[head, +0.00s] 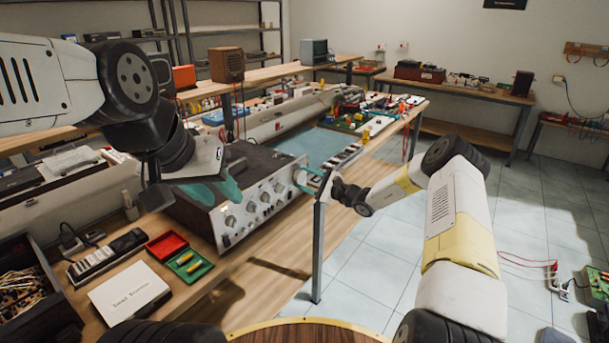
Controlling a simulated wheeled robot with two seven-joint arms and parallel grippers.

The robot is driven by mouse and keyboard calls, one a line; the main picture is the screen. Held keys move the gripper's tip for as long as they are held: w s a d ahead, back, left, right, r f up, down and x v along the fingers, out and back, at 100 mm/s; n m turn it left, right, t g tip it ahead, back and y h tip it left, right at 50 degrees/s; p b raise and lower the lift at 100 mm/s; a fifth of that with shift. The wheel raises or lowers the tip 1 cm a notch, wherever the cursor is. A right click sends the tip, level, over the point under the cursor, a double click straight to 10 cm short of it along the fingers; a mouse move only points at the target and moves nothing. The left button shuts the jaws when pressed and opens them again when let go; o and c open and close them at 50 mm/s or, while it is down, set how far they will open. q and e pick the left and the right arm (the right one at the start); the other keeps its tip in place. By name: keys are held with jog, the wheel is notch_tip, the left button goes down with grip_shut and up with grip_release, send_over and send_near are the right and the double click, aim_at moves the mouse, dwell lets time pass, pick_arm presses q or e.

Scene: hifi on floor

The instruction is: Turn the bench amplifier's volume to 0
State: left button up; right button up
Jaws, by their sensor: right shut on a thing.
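The bench amplifier (212,219) sits on the wooden bench, with a dark top and a silver front panel facing right. Several silver knobs run along the panel, such as one at its near end (231,221). My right gripper (302,179) is at the far end of the panel, its teal fingers shut on a knob there. The fingers and wrist mostly hide that knob, so its pointer cannot be read. My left gripper (226,187) has its teal fingers over the amplifier's top; I cannot tell whether they touch it or how far apart they are.
A white box (129,293), red tray (166,245) and green tray (189,266) lie on the near bench. A dark crate (34,290) stands at left. Beyond the amplifier are a keyed strip (342,156) and circuit boards. The tiled floor (380,262) at right is mostly clear.

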jog(key=shift+n, duration=1.1)
jog(key=shift+f, duration=0.1)
jog(key=o, duration=1.4)
jog(key=shift+c, duration=0.2)
jog(key=shift+d, duration=0.15)
jog(key=v, duration=0.7)
jog(key=shift+s+d, duration=0.2)
jog(key=shift+s, duration=0.05)
